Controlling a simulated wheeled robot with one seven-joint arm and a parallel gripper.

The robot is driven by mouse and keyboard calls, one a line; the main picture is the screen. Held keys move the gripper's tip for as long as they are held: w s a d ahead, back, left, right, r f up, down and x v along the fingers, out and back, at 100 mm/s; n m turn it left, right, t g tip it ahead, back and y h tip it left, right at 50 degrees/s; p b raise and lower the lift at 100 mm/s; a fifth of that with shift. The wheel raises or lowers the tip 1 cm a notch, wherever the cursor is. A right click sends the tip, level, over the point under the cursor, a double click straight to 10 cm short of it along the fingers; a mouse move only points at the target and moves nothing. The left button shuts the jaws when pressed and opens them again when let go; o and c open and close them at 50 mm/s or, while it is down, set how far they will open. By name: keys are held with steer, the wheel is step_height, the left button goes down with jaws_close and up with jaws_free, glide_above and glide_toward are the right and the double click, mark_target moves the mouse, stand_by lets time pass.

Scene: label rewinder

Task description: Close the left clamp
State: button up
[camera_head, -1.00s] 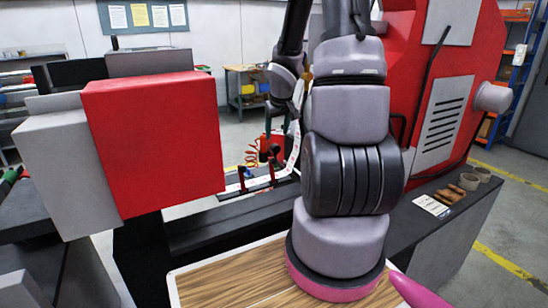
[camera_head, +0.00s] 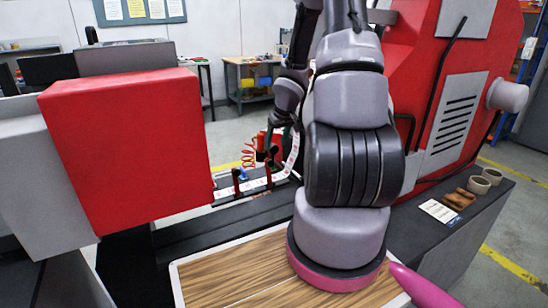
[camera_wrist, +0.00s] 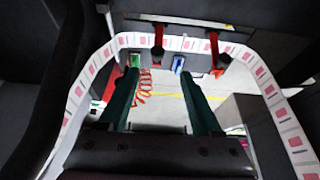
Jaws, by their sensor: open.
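The left clamp (camera_head: 236,181) is a small red lever with a dark end, standing on the dark rail beyond the wooden board. It also shows in the wrist view (camera_wrist: 158,42), at the upper middle. The right clamp (camera_head: 268,174) stands beside it and shows to its right in the wrist view (camera_wrist: 216,52). Both levers appear raised. My gripper (camera_wrist: 158,74) is open, its two dark green fingers apart with nothing held between them. The left clamp appears beyond the fingertips, apart from them. In the head view my arm largely hides the gripper.
A blue part (camera_wrist: 179,65) sits between the clamps. A red coiled hose (camera_wrist: 145,85) hangs near the left finger. A large red box (camera_head: 130,150) stands left of the rail.

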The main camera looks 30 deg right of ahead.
mark_target(271, 161)
steer(key=x, duration=1.1)
steer(key=shift+w+d+f, duration=0.15)
steer(key=shift+w+d, duration=0.05)
steer(key=shift+c, duration=0.3)
jaws_close()
stand_by(1.1)
